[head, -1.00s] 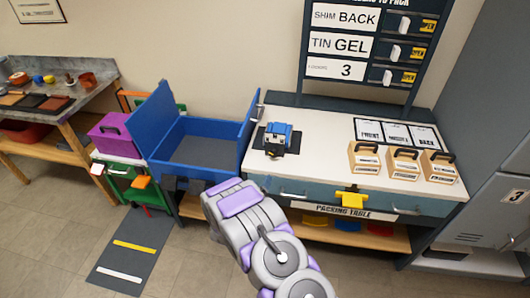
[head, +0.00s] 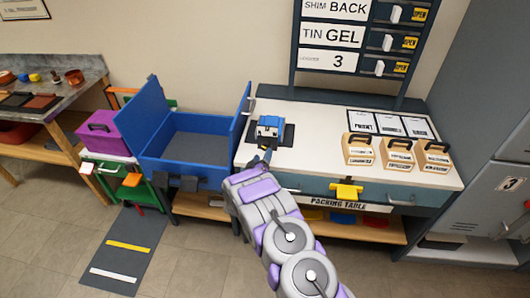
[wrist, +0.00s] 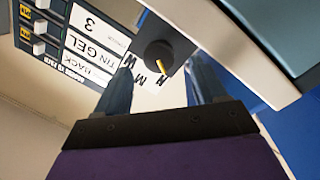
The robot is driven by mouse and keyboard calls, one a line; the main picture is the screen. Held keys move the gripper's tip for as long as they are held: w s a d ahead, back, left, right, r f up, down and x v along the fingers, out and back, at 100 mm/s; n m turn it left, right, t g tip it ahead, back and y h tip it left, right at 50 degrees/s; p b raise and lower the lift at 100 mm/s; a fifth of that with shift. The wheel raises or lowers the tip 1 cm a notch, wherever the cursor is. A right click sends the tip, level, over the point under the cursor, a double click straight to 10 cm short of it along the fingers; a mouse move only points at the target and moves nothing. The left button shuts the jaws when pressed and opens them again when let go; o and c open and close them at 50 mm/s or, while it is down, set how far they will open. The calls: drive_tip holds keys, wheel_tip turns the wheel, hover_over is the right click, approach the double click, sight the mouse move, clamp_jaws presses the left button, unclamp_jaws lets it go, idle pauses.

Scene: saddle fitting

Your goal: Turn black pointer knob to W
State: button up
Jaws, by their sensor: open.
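The black pointer knob (wrist: 158,53) shows in the wrist view as a dark round knob with a yellow pointer mark toward its lower right. It sits on a white plate with black letters around it; they appear turned over and partly hidden, so I cannot read them surely. My gripper (wrist: 162,68) is open, its two dark blue fingers on either side of the knob's lower part in the picture. I cannot tell whether they touch it. In the head view my gripper (head: 264,158) is at the packing table's front left edge, and the knob is not discernible.
A small blue device (head: 270,127) stands on a dark mat on the packing table (head: 310,125). An open blue crate (head: 185,125) is close on the left. Several wooden boxes with handles stand at the right. A sign board (head: 330,38) rises behind.

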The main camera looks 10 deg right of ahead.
sight(265, 150)
drive_tip(key=shift+b+x, duration=0.4)
drive_tip(key=shift+x, duration=2.05)
drive_tip(key=c, duration=1)
